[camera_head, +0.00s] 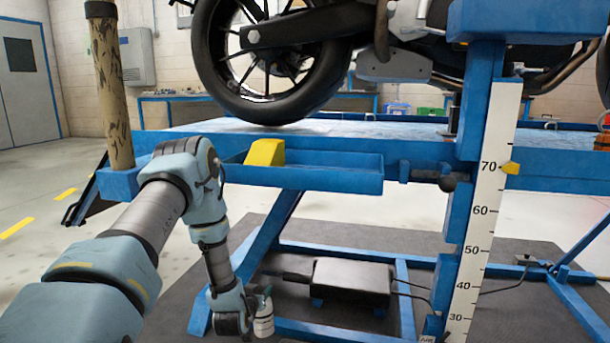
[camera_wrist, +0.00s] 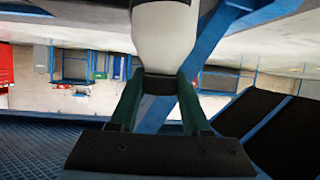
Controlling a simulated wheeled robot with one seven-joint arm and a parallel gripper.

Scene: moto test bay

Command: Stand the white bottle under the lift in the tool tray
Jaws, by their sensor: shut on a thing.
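The white bottle (camera_head: 264,318) is in my gripper, low beside the lift's base in the head view. In the wrist view the white bottle (camera_wrist: 165,38) fills the top middle, between the two green fingers of my gripper (camera_wrist: 160,88). My gripper is shut on it, and its fingers are largely hidden in the head view. The blue tool tray (camera_head: 320,178) hangs on the near side of the lift platform, well above my gripper. A yellow block-like object (camera_head: 265,152) sits at the tray's left end; the tray's middle and right look empty.
A motorcycle wheel (camera_head: 268,60) stands on the lift platform (camera_head: 410,130) behind the tray. A blue slanted lift leg (camera_head: 262,240) and a dark box (camera_head: 352,280) are near my gripper. A white height scale (camera_head: 484,200) stands right of the tray, with a dark knob (camera_head: 448,183) nearby.

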